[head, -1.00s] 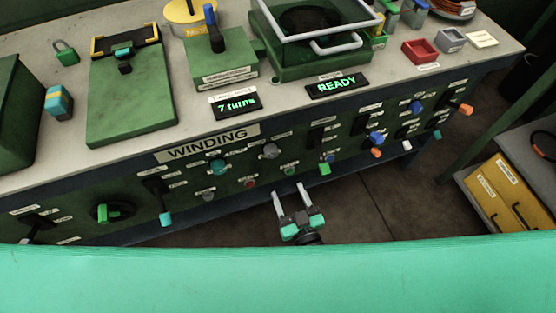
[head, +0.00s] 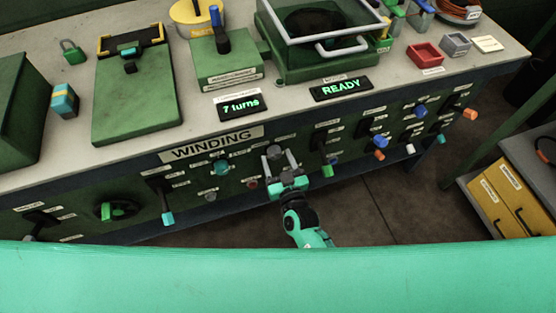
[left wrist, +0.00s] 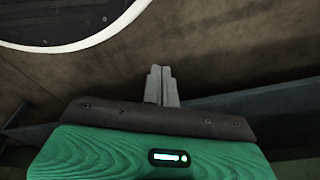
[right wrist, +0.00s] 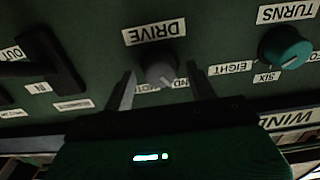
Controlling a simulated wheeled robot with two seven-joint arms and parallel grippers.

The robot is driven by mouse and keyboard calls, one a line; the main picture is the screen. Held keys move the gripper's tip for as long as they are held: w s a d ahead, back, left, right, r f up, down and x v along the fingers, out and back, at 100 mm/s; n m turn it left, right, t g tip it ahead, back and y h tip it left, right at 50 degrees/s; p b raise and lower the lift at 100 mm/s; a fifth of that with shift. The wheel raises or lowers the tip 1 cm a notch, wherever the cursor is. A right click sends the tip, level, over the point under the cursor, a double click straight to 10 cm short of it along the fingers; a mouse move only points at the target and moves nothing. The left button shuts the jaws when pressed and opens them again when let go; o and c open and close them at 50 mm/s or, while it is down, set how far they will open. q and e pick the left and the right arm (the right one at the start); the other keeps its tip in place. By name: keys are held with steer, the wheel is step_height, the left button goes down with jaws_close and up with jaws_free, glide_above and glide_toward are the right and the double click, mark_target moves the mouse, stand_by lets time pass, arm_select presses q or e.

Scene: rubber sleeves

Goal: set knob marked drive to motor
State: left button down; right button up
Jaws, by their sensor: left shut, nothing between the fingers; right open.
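The grey round knob (right wrist: 162,68) sits under the DRIVE label (right wrist: 155,33), which appears upside down in the right wrist view. A pale mark shows at the knob's lower right, on the side of a partly hidden label ending in "ND". A label reading in part "MOT" is partly hidden by the left finger in that view. In the head view, the knob (head: 273,150) is on the green front panel. My right gripper (head: 278,160) is open, its fingers on either side of the knob; contact is unclear. My left gripper (left wrist: 161,85) is shut and empty, away from the panel.
A teal TURNS knob (right wrist: 285,47) is close beside the DRIVE knob. A black switch (right wrist: 50,65) stands on the other side. More knobs and levers line the panel.

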steer(key=c, duration=1)
